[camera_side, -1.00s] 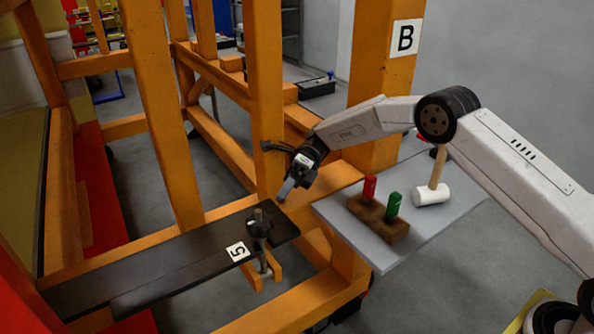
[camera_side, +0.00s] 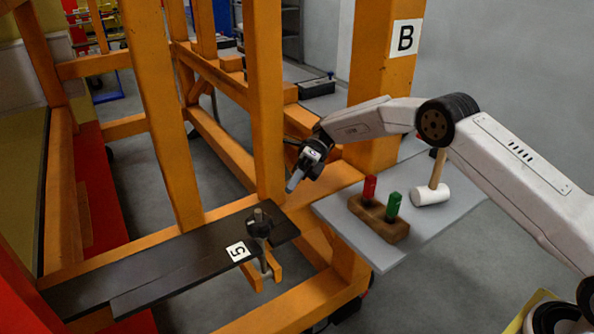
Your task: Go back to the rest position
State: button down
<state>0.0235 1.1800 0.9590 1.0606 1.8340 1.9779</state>
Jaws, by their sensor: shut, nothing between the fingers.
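My gripper (camera_side: 291,184) is in the middle of the side view, at the end of my arm, pointing down and to the left. It is shut and empty. It hangs in the air above and to the right of a dark clamp knob (camera_side: 259,224), apart from it. The knob stands on a black plate (camera_side: 170,262) marked with a white "5" label (camera_side: 237,251).
A grey shelf (camera_side: 370,248) at the right carries a brown block (camera_side: 380,220) with a red handle (camera_side: 370,188) and a green handle (camera_side: 393,206). A white mallet (camera_side: 430,194) lies beside it. Orange beams (camera_side: 268,110) stand left and behind; one post (camera_side: 385,75) bears a "B" label.

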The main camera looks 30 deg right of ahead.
jog(key=s+d+n+t+h, duration=0.4)
jog(key=s+d+n+h, duration=0.2)
jog(key=s+n, duration=0.6)
jog(key=s+d+f+n+t+h, duration=0.1)
jog(key=s+d+n+t+h, duration=0.4)
jog(key=s+n, duration=0.7)
jog(key=d+n+h, duration=0.1)
jog(key=d+h, duration=0.1)
jog(key=shift+s+d+f+t, duration=0.25)
jog(key=shift+s+d+t, duration=0.05)
jog(key=shift+s+d, duration=0.05)
